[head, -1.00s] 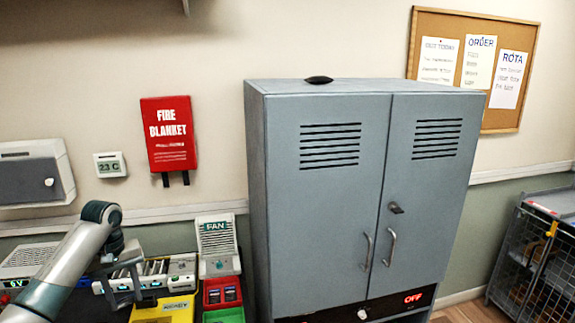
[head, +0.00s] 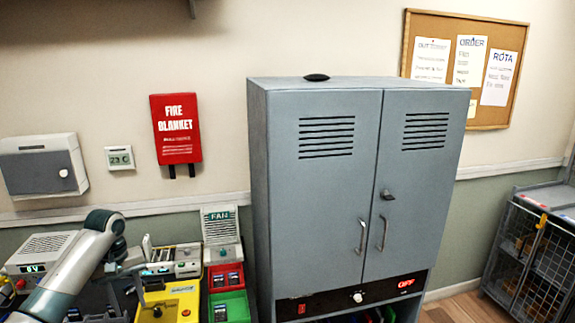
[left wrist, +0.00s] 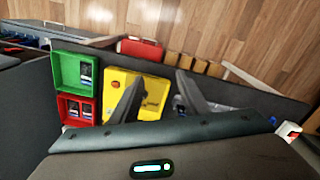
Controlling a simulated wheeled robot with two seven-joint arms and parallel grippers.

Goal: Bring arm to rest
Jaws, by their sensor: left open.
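My left arm comes in from the lower left in the head view. Its gripper (head: 138,284) hangs low over the bench, partly hidden by the arm. In the left wrist view the two dark fingers of the left gripper (left wrist: 158,92) stand apart with nothing between them. My right gripper is in neither view.
A red bin (head: 212,275) and a green bin (head: 240,299) hold small dark items beside the yellow tray. A fan unit (head: 219,226) stands behind them. A tall grey cabinet (head: 312,190) stands right of the bench. A wire cage (head: 520,260) is at the far right.

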